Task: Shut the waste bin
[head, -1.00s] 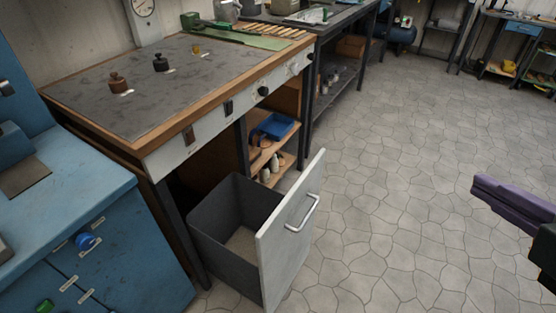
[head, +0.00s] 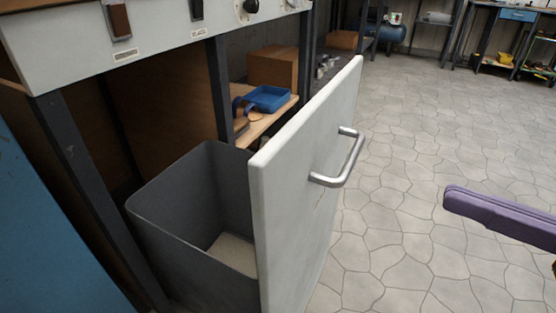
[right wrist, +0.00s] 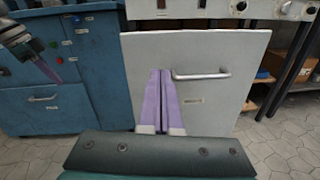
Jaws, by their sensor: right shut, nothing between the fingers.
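The waste bin is a grey tub (head: 165,225) behind a white front panel (head: 300,190) with a metal bar handle (head: 352,165). It stands pulled out from under the workbench, its top open and its inside visible. My right gripper (head: 450,199) is shut and empty, to the right of the panel and apart from it in the head view. In the right wrist view its purple fingers (right wrist: 160,75) point at the panel (right wrist: 225,115), just left of the handle (right wrist: 202,76). My left gripper (right wrist: 45,70) seems to show at the left edge there; its jaws are unclear.
The workbench (head: 160,35) has dark legs and a shelf with a blue tray (head: 266,98) beside the bin. A blue cabinet (head: 40,230) stands at the left. The tiled floor (head: 400,130) to the right is clear.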

